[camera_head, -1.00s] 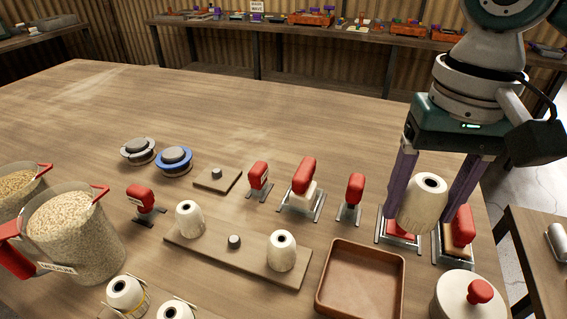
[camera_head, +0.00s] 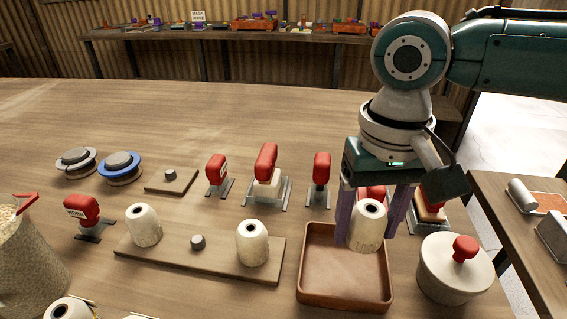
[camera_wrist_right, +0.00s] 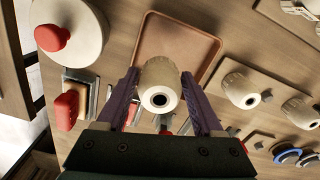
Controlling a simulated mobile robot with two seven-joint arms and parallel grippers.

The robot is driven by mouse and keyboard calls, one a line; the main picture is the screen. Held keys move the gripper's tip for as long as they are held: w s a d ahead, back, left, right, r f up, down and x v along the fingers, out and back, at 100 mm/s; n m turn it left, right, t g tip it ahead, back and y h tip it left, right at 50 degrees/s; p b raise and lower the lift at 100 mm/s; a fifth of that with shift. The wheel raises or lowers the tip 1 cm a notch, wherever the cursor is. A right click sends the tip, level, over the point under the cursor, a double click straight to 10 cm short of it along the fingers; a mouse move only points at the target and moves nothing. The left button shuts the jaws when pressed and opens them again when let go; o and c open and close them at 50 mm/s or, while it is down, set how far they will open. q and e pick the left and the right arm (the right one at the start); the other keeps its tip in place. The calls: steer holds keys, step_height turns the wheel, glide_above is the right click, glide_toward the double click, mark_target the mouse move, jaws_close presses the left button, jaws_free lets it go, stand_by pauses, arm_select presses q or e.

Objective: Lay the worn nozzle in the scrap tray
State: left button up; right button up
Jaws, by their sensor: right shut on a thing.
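My right gripper (camera_head: 372,222) is shut on a cream, slightly tapered nozzle (camera_head: 367,228) with a dark bore. In the head view the nozzle overlaps the back part of the brown square tray (camera_head: 345,296); it appears held above it. In the right wrist view the nozzle (camera_wrist_right: 160,88) sits between the purple fingers, and the empty tray (camera_wrist_right: 182,30) lies just beyond it. Whether the nozzle is worn cannot be told. My left gripper is in neither view.
A lidded white pot (camera_head: 440,275) with a red knob stands right of the tray. A wooden board (camera_head: 180,256) with two similar nozzles and a dark knob is at left. Red-handled tools (camera_head: 265,165) stand behind the tray. The far middle of the table is clear.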

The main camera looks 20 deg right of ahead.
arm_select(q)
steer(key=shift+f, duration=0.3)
arm_select(e)
steer(key=shift+f, duration=0.15)
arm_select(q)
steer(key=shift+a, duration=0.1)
arm_select(e)
steer(key=o, duration=1.6)
steer(key=shift+c, duration=0.2)
step_height(320, 180, up, 9)
steer(key=shift+p, duration=0.7)
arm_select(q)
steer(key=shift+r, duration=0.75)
arm_select(e)
steer(key=shift+r, duration=0.45)
